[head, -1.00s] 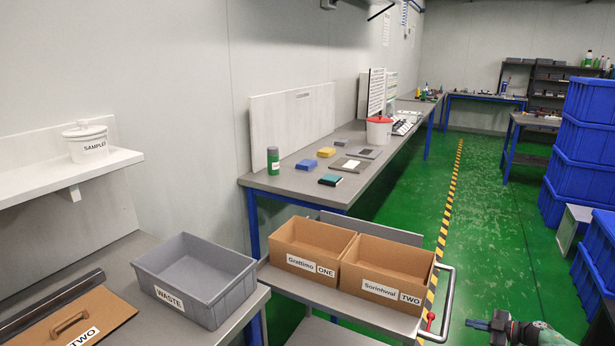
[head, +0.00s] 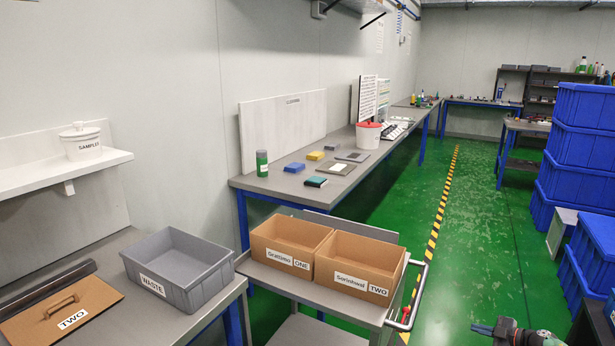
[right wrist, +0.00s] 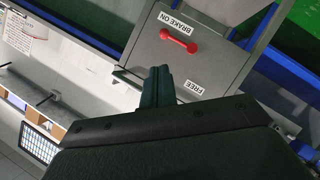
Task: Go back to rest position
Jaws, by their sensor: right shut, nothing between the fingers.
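My right gripper (head: 484,329) shows at the bottom right edge of the head view, over the green floor and apart from the cart. In the right wrist view its dark fingers (right wrist: 156,88) are together with nothing between them. Behind them is a grey panel (right wrist: 175,70) with a red handle and the labels BRAKE ON and FREE. My left gripper is not in view.
A cart (head: 300,288) carries two cardboard boxes, ONE (head: 287,263) and TWO (head: 362,285). A grey WASTE bin (head: 205,292) stands on the left bench. Blue crates (head: 580,150) are stacked at the right. Green floor between is clear.

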